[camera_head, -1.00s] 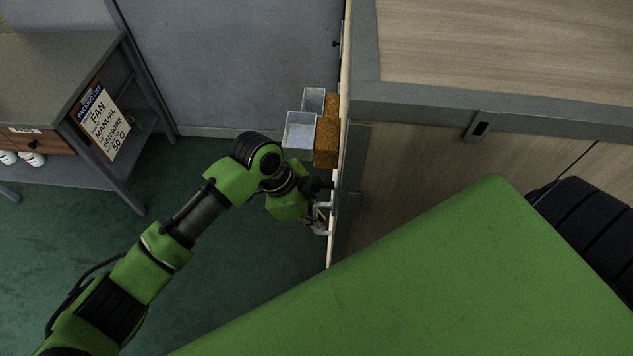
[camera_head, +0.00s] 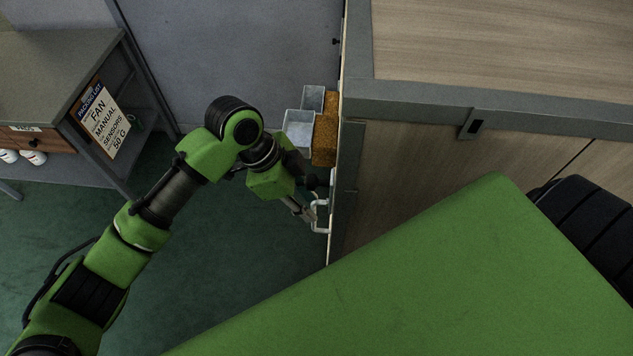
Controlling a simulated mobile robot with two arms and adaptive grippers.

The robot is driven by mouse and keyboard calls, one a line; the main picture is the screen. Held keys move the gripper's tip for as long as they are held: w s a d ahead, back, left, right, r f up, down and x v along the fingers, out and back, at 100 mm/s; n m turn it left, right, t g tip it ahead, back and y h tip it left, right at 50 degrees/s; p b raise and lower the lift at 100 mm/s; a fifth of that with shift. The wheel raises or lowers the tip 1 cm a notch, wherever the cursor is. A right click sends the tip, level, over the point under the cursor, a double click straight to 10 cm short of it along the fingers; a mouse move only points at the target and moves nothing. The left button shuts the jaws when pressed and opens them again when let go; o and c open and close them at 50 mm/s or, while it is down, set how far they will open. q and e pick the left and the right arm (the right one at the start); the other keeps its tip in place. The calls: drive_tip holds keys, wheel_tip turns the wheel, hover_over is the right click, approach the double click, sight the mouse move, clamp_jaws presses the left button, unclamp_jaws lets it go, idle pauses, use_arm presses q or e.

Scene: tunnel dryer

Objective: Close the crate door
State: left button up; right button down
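The wooden crate (camera_head: 500,45) with grey metal edging stands at the right. A thin panel with a pale edge (camera_head: 334,240), seen nearly edge-on, lies along the crate's left side and looks like its door. A light metal handle (camera_head: 319,232) sticks out from this panel to the left. My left gripper (camera_head: 311,213) is at the handle, coming from the upper left. Its fingers are small and partly merge with the handle, so I cannot tell whether they grip it. My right gripper is not in view.
Grey metal bins (camera_head: 299,128) and a brown block (camera_head: 325,140) sit beyond the gripper, beside the crate. A grey bench (camera_head: 60,65) with a packing list sign (camera_head: 101,122) stands at the left. Green floor between is clear.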

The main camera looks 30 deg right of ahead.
use_arm(q)
drive_tip(key=shift+v, duration=2.25)
